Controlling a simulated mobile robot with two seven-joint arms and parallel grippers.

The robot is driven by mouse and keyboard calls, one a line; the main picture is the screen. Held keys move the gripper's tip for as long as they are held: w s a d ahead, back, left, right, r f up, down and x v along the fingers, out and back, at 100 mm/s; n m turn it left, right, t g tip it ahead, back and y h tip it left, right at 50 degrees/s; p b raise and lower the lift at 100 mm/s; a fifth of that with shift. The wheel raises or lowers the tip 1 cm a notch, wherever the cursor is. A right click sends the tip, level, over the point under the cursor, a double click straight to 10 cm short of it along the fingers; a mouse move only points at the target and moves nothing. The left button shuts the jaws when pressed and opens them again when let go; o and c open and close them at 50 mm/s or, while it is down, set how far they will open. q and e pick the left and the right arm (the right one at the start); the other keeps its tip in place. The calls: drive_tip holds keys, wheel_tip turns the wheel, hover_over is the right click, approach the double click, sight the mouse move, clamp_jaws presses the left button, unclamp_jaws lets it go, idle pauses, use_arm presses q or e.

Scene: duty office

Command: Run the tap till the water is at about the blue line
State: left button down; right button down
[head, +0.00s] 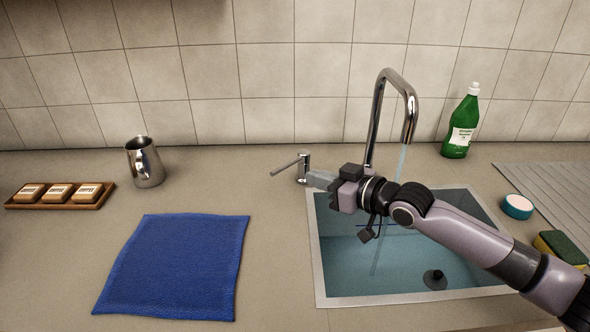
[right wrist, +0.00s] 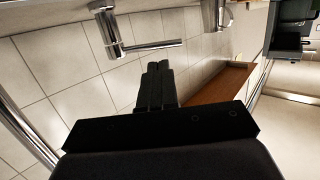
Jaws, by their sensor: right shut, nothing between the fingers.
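The chrome tap (head: 378,110) arches over the sink (head: 318,262), and a thin bluish stream (head: 403,160) falls from its spout. The tap lever (head: 287,166) stands left of the spout, its handle pointing left; it also shows in the right wrist view (right wrist: 152,46). A short stretch of the blue line (head: 400,226) shows on the basin wall, partly behind my arm. The basin looks blue-green; I cannot tell the water level exactly. My right gripper (head: 318,179) is shut and empty, close beside the lever's base; its fingers (right wrist: 157,85) point toward the lever. My left gripper is out of view.
A dark plug (head: 435,279) is in the basin.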

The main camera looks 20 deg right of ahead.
sight(285, 168)
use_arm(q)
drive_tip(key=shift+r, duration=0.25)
use_arm(e)
drive_tip(key=shift+x, duration=3.35)
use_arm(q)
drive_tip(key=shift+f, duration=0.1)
use_arm(e)
drive_tip(key=shift+w+a, duration=0.1)
drive_tip(key=shift+w, duration=0.05)
